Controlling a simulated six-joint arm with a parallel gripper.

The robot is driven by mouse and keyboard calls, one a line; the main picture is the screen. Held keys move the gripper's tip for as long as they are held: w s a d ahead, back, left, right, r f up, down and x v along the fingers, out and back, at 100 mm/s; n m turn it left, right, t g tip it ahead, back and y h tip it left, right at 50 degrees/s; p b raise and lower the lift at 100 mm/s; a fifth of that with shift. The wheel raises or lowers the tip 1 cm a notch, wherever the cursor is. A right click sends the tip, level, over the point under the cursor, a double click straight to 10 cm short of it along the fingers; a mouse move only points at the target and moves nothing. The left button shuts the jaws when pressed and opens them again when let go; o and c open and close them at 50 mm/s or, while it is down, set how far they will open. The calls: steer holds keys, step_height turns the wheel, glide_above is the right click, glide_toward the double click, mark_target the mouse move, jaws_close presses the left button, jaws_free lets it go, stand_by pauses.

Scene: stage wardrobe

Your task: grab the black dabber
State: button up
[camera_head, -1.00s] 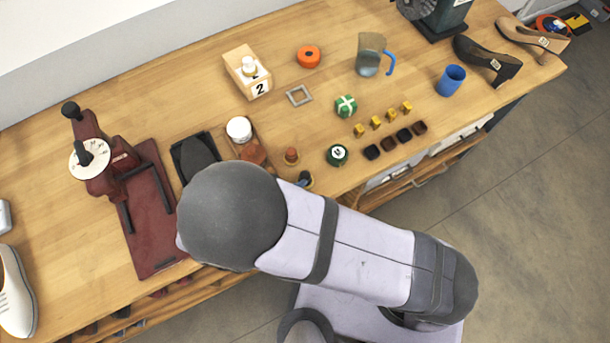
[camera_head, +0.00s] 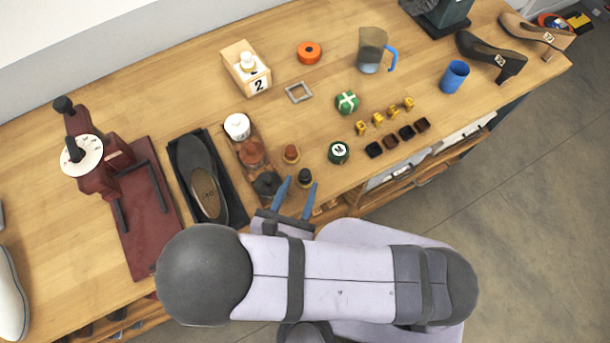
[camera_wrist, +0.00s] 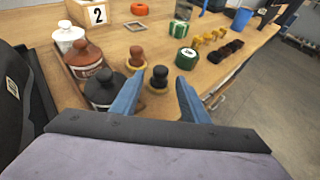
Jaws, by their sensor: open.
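The black dabber (camera_head: 304,177) stands on the bench near its front edge, a small dark knob on a pale base. In the wrist view the black dabber (camera_wrist: 158,79) is upright, seen in the gap between my fingertips, beyond them. My gripper (camera_head: 298,186) is open and empty, its two blue fingers pointing toward the dabber. The fingers also show in the wrist view (camera_wrist: 158,90). I cannot tell whether either finger touches it. A brown dabber (camera_head: 291,153) stands just behind the black one.
A wooden tray with white, brown and black bottles (camera_head: 266,184) stands close left of the gripper. A green round tin (camera_head: 339,152) is to the right. A shoe (camera_head: 203,178) lies on a dark tray further left. Small yellow and dark blocks (camera_head: 390,141) lie right.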

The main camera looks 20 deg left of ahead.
mark_target(304, 179)
steer(key=b+x, duration=0.1)
steer(key=x, duration=0.3)
steer(key=shift+f+b, duration=0.15)
steer(key=shift+b, duration=0.2)
steer(key=shift+w+f, duration=0.2)
steer(key=shift+w, duration=0.5)
steer(key=shift+c, duration=0.6)
jaws_close()
